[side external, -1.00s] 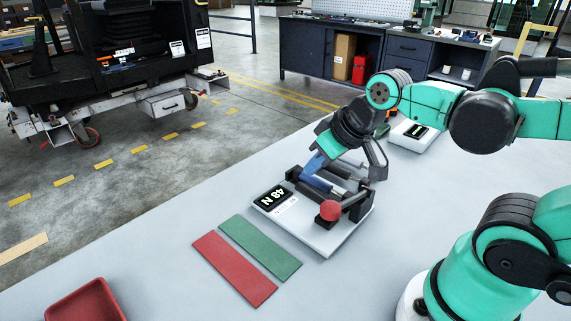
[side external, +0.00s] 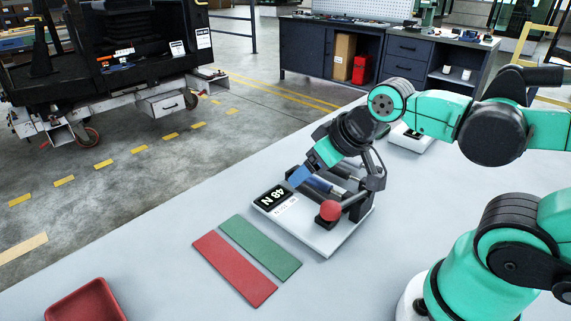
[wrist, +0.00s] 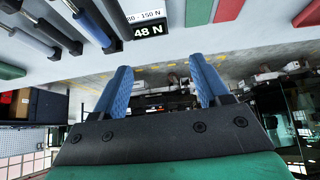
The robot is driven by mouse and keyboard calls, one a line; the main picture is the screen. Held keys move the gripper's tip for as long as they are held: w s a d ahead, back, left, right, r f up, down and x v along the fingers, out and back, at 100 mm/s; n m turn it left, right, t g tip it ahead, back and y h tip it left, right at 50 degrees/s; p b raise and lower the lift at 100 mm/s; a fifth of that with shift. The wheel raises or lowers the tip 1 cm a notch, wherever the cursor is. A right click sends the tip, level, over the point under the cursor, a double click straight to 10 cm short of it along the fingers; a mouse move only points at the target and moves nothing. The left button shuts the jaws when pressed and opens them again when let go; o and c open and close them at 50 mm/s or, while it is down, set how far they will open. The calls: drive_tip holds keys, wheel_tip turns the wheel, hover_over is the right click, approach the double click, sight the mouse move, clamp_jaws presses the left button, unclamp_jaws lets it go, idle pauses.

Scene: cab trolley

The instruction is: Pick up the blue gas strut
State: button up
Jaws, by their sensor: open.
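The blue gas strut (side external: 319,184) lies in the tester (side external: 328,238) with the "48 N" display, beside darker struts. The arm partly hides it in the side external view. What looks like the same strut (wrist: 92,22) shows at the upper left of the wrist view, outside the jaws. My gripper (side external: 298,178) has blue fingers and hangs tilted over the tester, near the display. In the wrist view my gripper (wrist: 160,66) is open, with nothing between the fingers.
A red ball knob (side external: 330,210) stands on the tester's front side. A green strip (side external: 260,248) and a red strip (side external: 234,268) lie in front of the tester. A red tray (side external: 85,302) is at lower left. The table between is clear.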

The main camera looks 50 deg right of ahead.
sight(322, 186)
drive_tip(key=w+d+g, duration=0.1)
drive_tip(key=w, duration=0.1)
drive_tip(key=w+d+g, duration=0.1)
drive_tip(key=w+d, duration=0.1)
drive_tip(key=w+d+g, duration=0.2)
drive_tip(key=w, duration=0.1)
drive_tip(key=shift+d+f+h, duration=0.1)
drive_tip(key=shift+d+h, duration=0.05)
drive_tip(key=shift+h, duration=0.15)
drive_tip(key=w+d+f+g, duration=0.1)
drive_tip(key=f, duration=0.1)
drive_tip(key=w+d+f+g, duration=0.1)
drive_tip(key=d+f, duration=0.1)
drive_tip(key=w+d+f+g, duration=0.1)
drive_tip(key=w+d+f, duration=0.1)
drive_tip(key=shift+d, duration=0.2)
drive_tip(key=shift+d+f, duration=0.2)
drive_tip(key=shift+f, duration=2.75)
clamp_jaws()
